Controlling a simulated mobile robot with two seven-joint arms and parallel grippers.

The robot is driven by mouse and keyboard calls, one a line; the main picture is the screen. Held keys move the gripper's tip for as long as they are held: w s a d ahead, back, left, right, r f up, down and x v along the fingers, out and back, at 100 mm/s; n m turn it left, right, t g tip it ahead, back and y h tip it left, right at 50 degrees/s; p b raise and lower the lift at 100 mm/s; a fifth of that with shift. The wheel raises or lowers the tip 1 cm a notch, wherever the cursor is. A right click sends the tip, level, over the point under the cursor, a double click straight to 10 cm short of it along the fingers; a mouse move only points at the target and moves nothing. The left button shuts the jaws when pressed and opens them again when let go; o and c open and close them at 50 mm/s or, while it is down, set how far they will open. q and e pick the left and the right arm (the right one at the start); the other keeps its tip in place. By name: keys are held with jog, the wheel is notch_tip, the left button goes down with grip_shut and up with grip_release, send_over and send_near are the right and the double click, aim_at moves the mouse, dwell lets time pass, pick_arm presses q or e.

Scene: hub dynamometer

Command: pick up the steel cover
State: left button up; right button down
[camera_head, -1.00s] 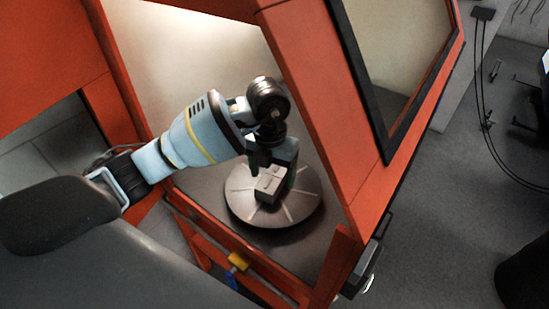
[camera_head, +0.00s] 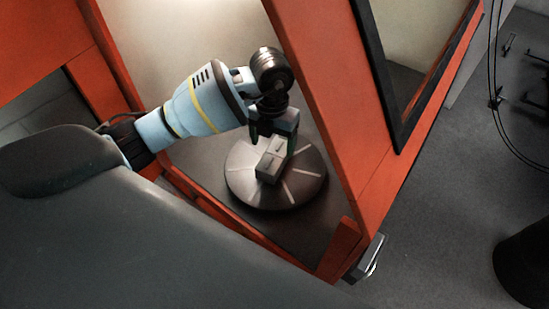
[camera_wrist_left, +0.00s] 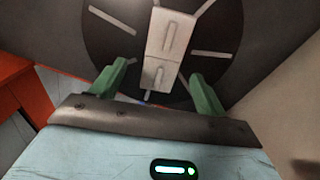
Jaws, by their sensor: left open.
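A light grey, metallic block in two box-shaped parts, which looks like the steel cover (camera_head: 270,163), sits on a round dark disc (camera_head: 300,185) with pale radial stripes. In the left wrist view the cover (camera_wrist_left: 171,32) shows a slot-like mark on each part. My left gripper (camera_head: 273,138) is over the disc, close behind and above the cover. In the left wrist view its green fingers (camera_wrist_left: 160,82) are apart, with the near end of the cover between or just beyond them. I cannot tell whether they touch it. My right gripper is not in view.
An orange frame (camera_head: 325,110) with a dark-edged window stands close to the right of my left arm. An orange rail (camera_head: 235,220) runs along the near edge of the enclosure. The dark floor (camera_head: 215,178) beside the disc is bare.

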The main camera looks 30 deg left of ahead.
aim_at(274, 153)
pick_arm(q)
jog(key=f, duration=0.4)
jog(key=shift+w+d, duration=0.2)
jog(key=shift+f, duration=0.6)
jog(key=shift+r, duration=0.1)
jog(key=c, duration=1.3)
jog(key=shift+c, duration=0.2)
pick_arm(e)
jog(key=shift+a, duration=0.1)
pick_arm(q)
jog(key=shift+w+a+r, duration=0.1)
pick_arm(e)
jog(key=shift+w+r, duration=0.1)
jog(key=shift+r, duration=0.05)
